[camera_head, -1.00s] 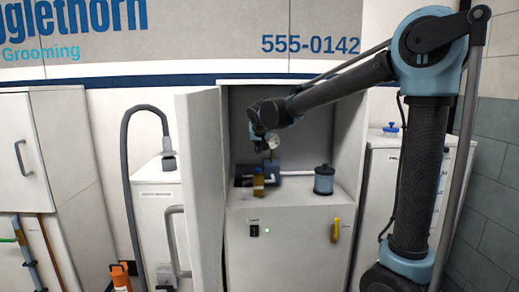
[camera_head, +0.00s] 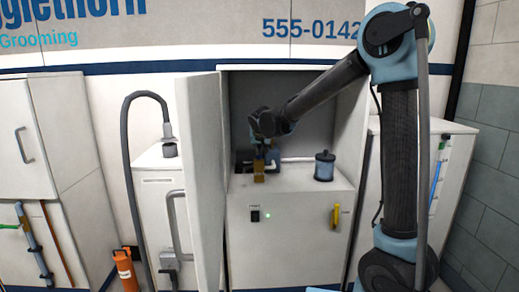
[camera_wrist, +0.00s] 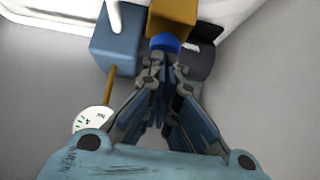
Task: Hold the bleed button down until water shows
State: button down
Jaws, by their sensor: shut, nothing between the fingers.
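A round blue cap, apparently the bleed button (camera_wrist: 165,42), shows in the wrist view beside a brass-coloured block (camera_wrist: 172,14). My gripper (camera_wrist: 163,62) is shut and empty, its fingertips right at the near edge of the blue cap. I cannot tell whether they touch or press it. In the head view my gripper (camera_head: 262,146) points down inside the open cabinet, just above the brass block (camera_head: 259,173). A blue box (camera_wrist: 116,43) and a dark cylinder (camera_wrist: 198,60) flank the cap. No water is visible.
A dial gauge (camera_wrist: 92,120) on a brass stem stands close to my gripper. A blue canister (camera_head: 324,166) stands to the right on the cabinet shelf. The open cabinet door (camera_head: 200,170) bounds the left side. A white pipe (camera_head: 298,160) runs behind.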

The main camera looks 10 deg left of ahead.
jog(key=shift+f, duration=0.8)
jog(key=shift+s+d+f, duration=0.1)
jog(key=shift+s+f, duration=0.05)
jog(key=shift+s, duration=0.1)
jog(key=shift+f, duration=0.1)
jog(key=shift+w+d+f, duration=0.1)
jog(key=shift+w, duration=0.1)
dwell(2.1)
jog(key=shift+r, duration=0.65)
notch_tip(320, 180, up, 3)
jog(key=shift+f, duration=0.1)
jog(key=v, duration=1)
